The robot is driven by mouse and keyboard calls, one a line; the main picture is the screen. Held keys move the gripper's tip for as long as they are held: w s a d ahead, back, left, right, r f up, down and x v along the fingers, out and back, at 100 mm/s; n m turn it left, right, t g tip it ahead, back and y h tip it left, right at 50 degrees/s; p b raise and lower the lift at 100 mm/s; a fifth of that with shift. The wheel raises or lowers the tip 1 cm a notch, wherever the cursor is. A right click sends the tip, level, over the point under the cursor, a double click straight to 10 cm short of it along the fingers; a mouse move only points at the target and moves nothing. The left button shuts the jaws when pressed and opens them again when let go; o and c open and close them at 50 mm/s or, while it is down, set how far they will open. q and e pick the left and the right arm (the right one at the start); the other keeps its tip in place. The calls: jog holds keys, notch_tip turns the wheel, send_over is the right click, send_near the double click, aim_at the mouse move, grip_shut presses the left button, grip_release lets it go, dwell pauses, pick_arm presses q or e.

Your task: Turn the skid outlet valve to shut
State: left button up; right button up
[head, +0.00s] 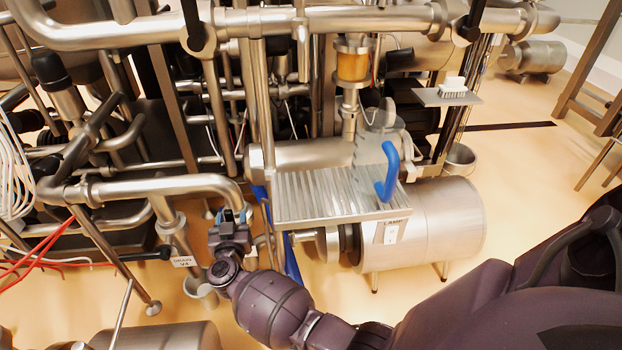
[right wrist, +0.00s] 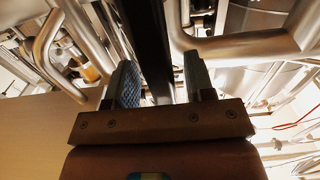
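My right gripper (head: 233,215) is left of the ribbed metal tray in the head view, near the end of a bent steel pipe (head: 165,187). In the right wrist view its two fingers (right wrist: 162,82) stand apart, with a dark bar (right wrist: 150,40) running between or just beyond them. I cannot tell whether they touch it. A black lever (head: 135,256) with a "DRAIN V4" tag (head: 183,262) lies left of the gripper. No label marks the skid outlet valve, so I cannot tell which handle belongs to it. My left gripper is out of view.
Pipes crowd the left; red cables (head: 35,252) hang there.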

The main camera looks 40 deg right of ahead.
jog(key=r+p+v, duration=0.1)
jog(key=p+v, duration=0.2)
jog(key=v, duration=0.7)
pick_arm(q)
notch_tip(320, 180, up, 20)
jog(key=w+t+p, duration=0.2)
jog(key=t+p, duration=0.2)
jog(key=p, duration=0.3)
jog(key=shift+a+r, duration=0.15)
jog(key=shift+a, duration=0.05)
pick_arm(e)
jog(key=s+d+r+n+y, duration=0.1)
jog(key=s+r+n+y, duration=0.1)
jog(key=s, duration=0.4)
jog(key=s+d+r+n+t+y, duration=0.1)
jog(key=s+d+r+n+y, duration=0.1)
jog(key=s+y, duration=0.3)
jog(key=s+d+r+n+t+y, duration=0.1)
jog(key=s+d+r+n+y, duration=0.1)
jog(key=s, duration=0.7)
jog(key=shift+s+r+n+y, duration=0.25)
jog(key=shift+r+n+y, duration=0.55)
jog(key=shift+r+n, duration=0.15)
